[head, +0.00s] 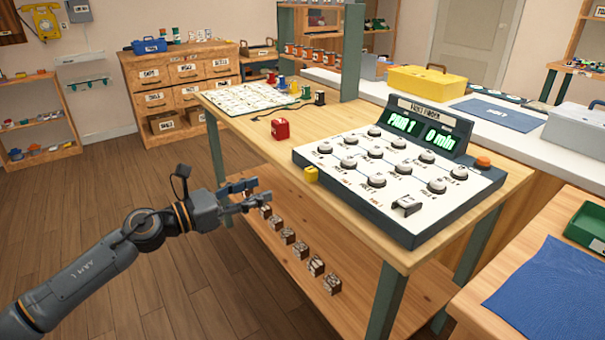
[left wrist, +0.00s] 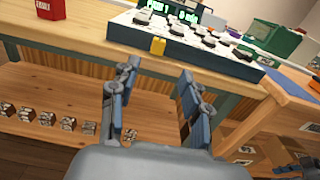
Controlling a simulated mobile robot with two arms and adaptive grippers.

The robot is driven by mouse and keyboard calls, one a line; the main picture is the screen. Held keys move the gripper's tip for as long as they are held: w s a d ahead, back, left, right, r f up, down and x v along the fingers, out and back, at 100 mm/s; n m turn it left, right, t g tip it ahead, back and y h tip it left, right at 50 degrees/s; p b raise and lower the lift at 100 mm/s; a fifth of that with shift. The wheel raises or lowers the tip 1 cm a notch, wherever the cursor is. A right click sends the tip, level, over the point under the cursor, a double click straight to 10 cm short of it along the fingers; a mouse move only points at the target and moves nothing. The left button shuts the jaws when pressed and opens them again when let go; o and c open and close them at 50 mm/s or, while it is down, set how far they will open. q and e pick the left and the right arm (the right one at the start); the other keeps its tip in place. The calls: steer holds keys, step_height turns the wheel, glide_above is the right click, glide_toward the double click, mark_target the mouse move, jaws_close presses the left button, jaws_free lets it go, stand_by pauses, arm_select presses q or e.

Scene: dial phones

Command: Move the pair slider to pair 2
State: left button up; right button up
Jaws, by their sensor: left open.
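The white test panel (head: 335,172) lies on the wooden bench, with several round silver knobs on top. Its display (head: 425,133) reads "PAIR 1" and "0 min" in green. A yellow block (head: 311,174) sits at the panel's near left front edge and looks like the pair slider; it also shows in the left wrist view (left wrist: 157,46). I cannot read the small marks beside it. My left gripper (head: 262,196) is open and empty, in front of the bench's front edge, left of and below the yellow block, apart from it. My right gripper is in neither view.
A red box (head: 280,129) stands on the bench left of the panel. Several small blocks (head: 288,236) line the lower shelf.

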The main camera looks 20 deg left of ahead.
mark_target(307, 172)
arm_select(q)
steer(key=p+x, duration=0.2)
steer(key=x, duration=0.9)
steer(key=shift+w+d, duration=0.15)
steer(key=shift+w, duration=0.05)
steer(key=shift+w+d, duration=0.35)
steer(key=shift+w, duration=0.1)
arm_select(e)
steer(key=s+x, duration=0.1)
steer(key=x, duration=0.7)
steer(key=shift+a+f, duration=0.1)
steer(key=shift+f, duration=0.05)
arm_select(q)
jaws_close()
